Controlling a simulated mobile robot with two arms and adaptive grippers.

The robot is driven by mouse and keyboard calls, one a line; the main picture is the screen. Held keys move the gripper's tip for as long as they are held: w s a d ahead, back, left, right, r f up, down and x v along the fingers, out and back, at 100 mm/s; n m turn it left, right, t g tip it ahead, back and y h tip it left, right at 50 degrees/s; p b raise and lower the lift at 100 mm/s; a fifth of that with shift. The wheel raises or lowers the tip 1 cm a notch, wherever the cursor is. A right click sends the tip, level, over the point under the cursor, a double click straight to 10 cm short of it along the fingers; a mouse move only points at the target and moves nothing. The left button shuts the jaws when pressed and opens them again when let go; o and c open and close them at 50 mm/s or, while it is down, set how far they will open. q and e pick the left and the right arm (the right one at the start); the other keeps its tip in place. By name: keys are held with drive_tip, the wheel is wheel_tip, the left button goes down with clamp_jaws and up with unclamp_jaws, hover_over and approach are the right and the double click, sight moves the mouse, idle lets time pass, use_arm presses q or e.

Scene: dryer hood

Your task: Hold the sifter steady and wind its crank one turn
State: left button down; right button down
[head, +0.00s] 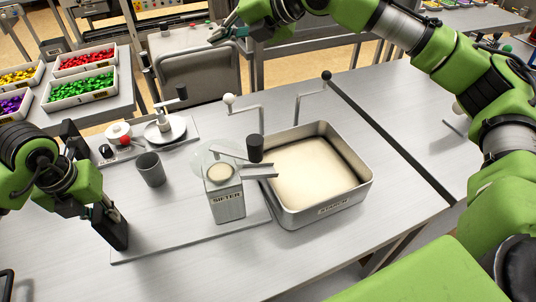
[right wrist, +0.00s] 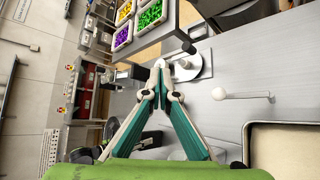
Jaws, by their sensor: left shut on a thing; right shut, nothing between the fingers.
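The sifter (head: 226,204), a metal box with a round opening on top and its name on the front, stands upright on the grey board. Its crank has a black knob (head: 255,148) over the tray side. My left gripper (head: 110,225) is at the left of the board, well apart from the sifter, shut on a black block-like piece; its fingers are not clear. My right gripper (head: 213,40) is raised high at the back, shut and empty. Its closed fingertips also show in the right wrist view (right wrist: 160,64). No gripper touches the sifter or crank.
A metal tray of pale powder (head: 326,208) stands right of the sifter. A white-ball rod (head: 229,100) and black-ball rod (head: 327,76) rise behind. A grey cup (head: 150,170) and white plate (head: 176,131) stand left. Coloured bins (head: 82,90) are back left. The right tabletop is largely clear.

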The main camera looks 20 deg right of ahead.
use_arm(q)
drive_tip(key=shift+s+f, duration=0.15)
drive_tip(key=shift+f, duration=0.2)
use_arm(e)
drive_tip(key=s+d+f+m+t+y, duration=0.25)
drive_tip(key=d+t, duration=0.35)
drive_tip(key=d, duration=0.6)
drive_tip(key=s+a+f+n+g+y, duration=0.2)
drive_tip(key=s+f+g+y, duration=0.15)
drive_tip(key=s, duration=0.65)
drive_tip(key=s+a+f+n+g+y, duration=0.1)
drive_tip(key=s+f+n+g+y, duration=0.1)
drive_tip(key=s+g, duration=0.5)
drive_tip(key=s+a+f+n+g+y, duration=0.2)
drive_tip(key=s+f+g, duration=0.1)
drive_tip(key=s, duration=0.9)
drive_tip(key=a, duration=0.9)
drive_tip(key=shift+m, duration=0.25)
drive_tip(key=w, duration=0.1)
drive_tip(key=w+d, duration=0.1)
drive_tip(key=w, duration=0.2)
drive_tip(key=shift+w+d+f, duration=0.1)
drive_tip(key=shift+w+d, duration=0.15)
drive_tip(key=shift+w+d, duration=0.1)
